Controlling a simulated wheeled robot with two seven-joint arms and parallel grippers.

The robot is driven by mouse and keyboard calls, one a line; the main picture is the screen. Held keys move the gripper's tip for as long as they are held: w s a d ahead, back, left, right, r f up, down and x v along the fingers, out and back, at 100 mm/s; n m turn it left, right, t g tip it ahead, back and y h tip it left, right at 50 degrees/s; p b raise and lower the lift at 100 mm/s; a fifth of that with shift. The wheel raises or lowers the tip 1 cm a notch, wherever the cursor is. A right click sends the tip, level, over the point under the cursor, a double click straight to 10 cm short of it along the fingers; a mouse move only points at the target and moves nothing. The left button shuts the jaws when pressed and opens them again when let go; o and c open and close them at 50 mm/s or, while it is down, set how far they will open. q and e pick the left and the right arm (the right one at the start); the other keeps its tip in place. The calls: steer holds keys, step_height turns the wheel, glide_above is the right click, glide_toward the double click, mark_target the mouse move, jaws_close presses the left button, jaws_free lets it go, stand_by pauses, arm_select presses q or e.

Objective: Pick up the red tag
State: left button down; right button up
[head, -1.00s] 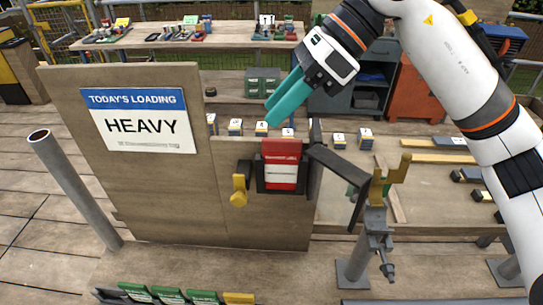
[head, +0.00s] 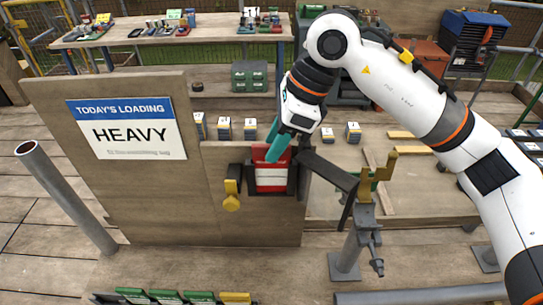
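The red tag (head: 271,178), with a white band, sits upright in a dark holder (head: 291,178) on the front of the wooden board (head: 222,175). My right gripper (head: 275,152) reaches down from above, with its teal fingers at the tag's upper edge. One finger overlaps the front of the tag, and the other is partly hidden behind it. I cannot tell whether the fingers are closed on it or only around it. My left gripper is out of view.
A sign reading "HEAVY" (head: 126,130) is on the board's left part. A yellow knob (head: 231,203) is beside the holder, and a dark arm with a brass-coloured fork (head: 376,172) stands to its right. Green tags (head: 168,297) and a yellow one (head: 235,298) are at the bottom edge.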

steer(key=shift+x, duration=1.1)
jaws_close()
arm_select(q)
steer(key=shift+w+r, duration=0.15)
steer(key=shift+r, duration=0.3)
arm_select(e)
steer(key=shift+r, duration=0.1)
